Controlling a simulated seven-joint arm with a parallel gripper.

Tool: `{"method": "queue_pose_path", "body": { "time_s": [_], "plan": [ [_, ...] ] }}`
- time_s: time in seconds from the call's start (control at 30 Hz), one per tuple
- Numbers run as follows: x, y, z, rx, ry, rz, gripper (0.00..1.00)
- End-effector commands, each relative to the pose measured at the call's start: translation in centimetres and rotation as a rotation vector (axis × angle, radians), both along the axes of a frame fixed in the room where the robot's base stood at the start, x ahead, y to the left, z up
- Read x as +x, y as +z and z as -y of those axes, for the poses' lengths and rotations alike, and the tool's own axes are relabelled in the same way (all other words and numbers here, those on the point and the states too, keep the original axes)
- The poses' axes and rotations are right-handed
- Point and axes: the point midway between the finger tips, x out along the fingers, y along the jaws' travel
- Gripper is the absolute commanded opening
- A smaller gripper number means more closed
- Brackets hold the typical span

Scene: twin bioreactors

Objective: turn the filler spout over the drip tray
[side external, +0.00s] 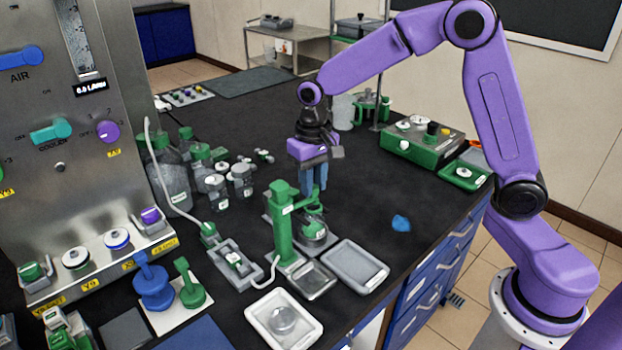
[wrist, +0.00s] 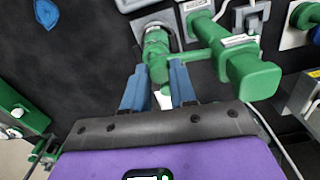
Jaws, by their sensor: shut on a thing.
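The green filler (side external: 285,225) stands upright on the bench, and its spout (side external: 308,198) points to the right. In the wrist view the green spout (wrist: 157,55) lies between the blue fingers of my gripper (wrist: 158,82), which is shut on it. In the side view my gripper (side external: 315,190) points down behind the filler's top, and the exact contact is hard to see. A small round vessel (side external: 314,230) stands below the spout. A shallow grey tray (side external: 312,280) lies at the filler's foot; I cannot tell for certain that it is the drip tray.
A larger grey tray (side external: 355,266) and a white tray with a round dish (side external: 283,320) lie near the front edge. A blue piece (side external: 401,223) lies on bare bench to the right. Bottles (side external: 218,188) stand to the left. A green instrument box (side external: 422,143) is behind right.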

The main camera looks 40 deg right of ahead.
Motion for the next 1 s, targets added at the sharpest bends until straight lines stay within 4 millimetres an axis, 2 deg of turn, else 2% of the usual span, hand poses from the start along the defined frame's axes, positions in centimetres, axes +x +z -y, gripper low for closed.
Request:
{"method": "queue_pose_path", "body": {
  "time_s": [0.47, 1.0],
  "plan": [
    [-3.3, 0.1, -1.1, 0.001, -0.417, 0.0, 0.0],
    [-6.2, 0.1, -4.1, 0.002, -0.93, 0.002, 0.0]
  ]
}}
